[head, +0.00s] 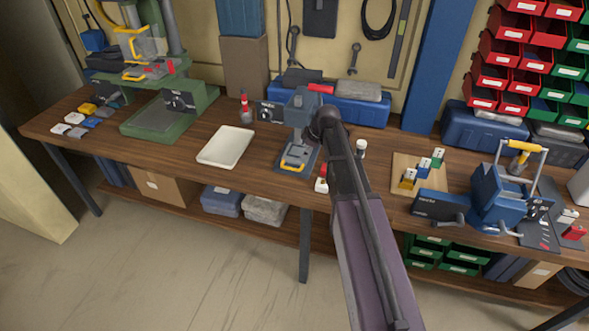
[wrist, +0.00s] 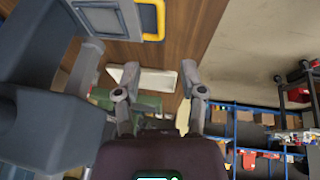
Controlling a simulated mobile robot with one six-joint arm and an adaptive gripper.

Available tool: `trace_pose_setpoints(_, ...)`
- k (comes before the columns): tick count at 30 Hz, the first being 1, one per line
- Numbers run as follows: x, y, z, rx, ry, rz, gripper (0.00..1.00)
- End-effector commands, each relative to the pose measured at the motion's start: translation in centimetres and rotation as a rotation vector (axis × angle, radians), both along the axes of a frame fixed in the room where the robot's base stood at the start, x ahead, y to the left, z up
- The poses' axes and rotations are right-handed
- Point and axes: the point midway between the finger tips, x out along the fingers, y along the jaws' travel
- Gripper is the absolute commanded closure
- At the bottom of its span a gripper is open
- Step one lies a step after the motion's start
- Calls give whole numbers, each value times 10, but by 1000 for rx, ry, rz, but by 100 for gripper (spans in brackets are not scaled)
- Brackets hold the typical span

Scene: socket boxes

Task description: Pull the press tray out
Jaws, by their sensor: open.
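The press (head: 303,112) is a small blue-grey stand with a red-topped part, at the middle of the bench. Its press tray (head: 293,160) sits low at the front and has a yellow handle (head: 292,167). In the wrist view, the grey tray plate (wrist: 102,18) and yellow handle (wrist: 152,18) show at the top, beyond the fingers. The press body (wrist: 45,110) fills the left side. My gripper (wrist: 160,75) is open and empty, beside the press and apart from the handle. In the head view my arm hides the gripper.
A white shallow tray (head: 226,147) lies left of the press, with a green press (head: 165,112) farther left. A small bottle (head: 361,149) and a wooden board (head: 405,188) with colored pieces stand to the right. A blue machine (head: 497,195) is farther right.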

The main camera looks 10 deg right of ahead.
Motion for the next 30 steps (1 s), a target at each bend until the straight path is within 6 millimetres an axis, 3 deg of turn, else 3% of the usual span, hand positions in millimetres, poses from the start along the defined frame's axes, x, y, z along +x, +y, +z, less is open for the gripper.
trace_pose_setpoints(30, 28, 23, -82, 0, 0, 0, 47)
